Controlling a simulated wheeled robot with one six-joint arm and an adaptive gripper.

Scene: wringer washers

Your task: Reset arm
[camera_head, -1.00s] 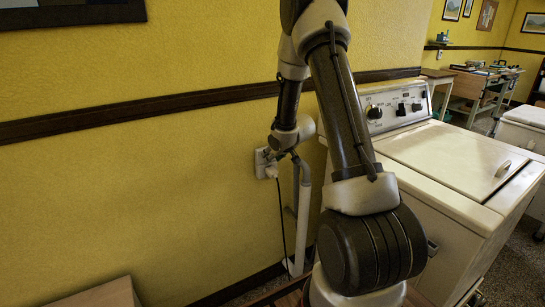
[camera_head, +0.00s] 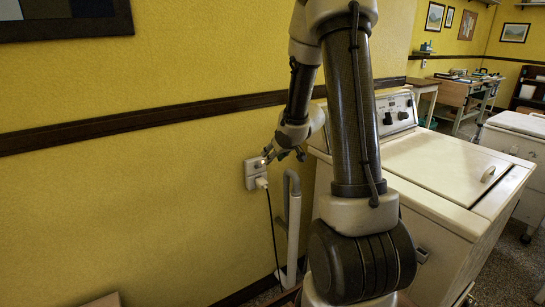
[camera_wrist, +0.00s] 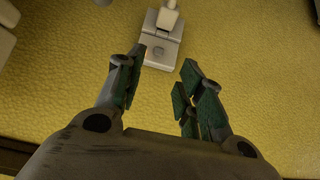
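My arm rises in front of the washer in the head view, and my gripper (camera_head: 284,154) hangs near the yellow wall, just above and beside the wall outlet (camera_head: 251,172). In the wrist view my gripper (camera_wrist: 160,82) has its two green-padded fingers spread with a gap between them and nothing in it. A white plug (camera_head: 262,183) sits in the outlet with a dark cord hanging down. The outlet plate (camera_wrist: 158,55) and the plug (camera_wrist: 167,18) show beyond the fingertips in the wrist view, apart from them.
A white washer (camera_head: 445,170) with a control panel (camera_head: 396,112) stands at the right. A grey drain pipe (camera_head: 293,225) stands below the gripper by the wall. A dark wall rail (camera_head: 150,121) runs behind. Desks (camera_head: 468,92) stand far back.

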